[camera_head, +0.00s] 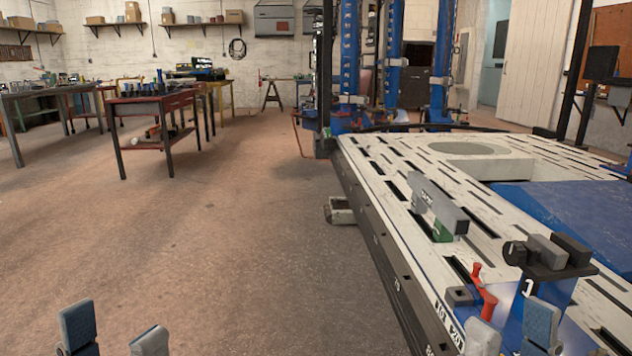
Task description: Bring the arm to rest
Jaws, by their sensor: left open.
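My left gripper (114,333) shows at the bottom left edge, with its two fingers apart and nothing between them. It is over the bare floor, left of the frame bench. My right gripper (512,332) shows at the bottom right edge, with its fingertips apart. It is in front of a blue clamp fixture marked 1 (545,292) at the bench's near side. I cannot tell whether the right fingertips touch the fixture. Only the fingertips show; both arms are out of view.
The frame bench (390,188) with a slotted pale top fills the right side. A grey and green block (437,206) and a red lever (485,293) are on it. Blue posts (393,55) stand behind. A red worktable (150,110) stands back left. The middle floor (220,230) is clear.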

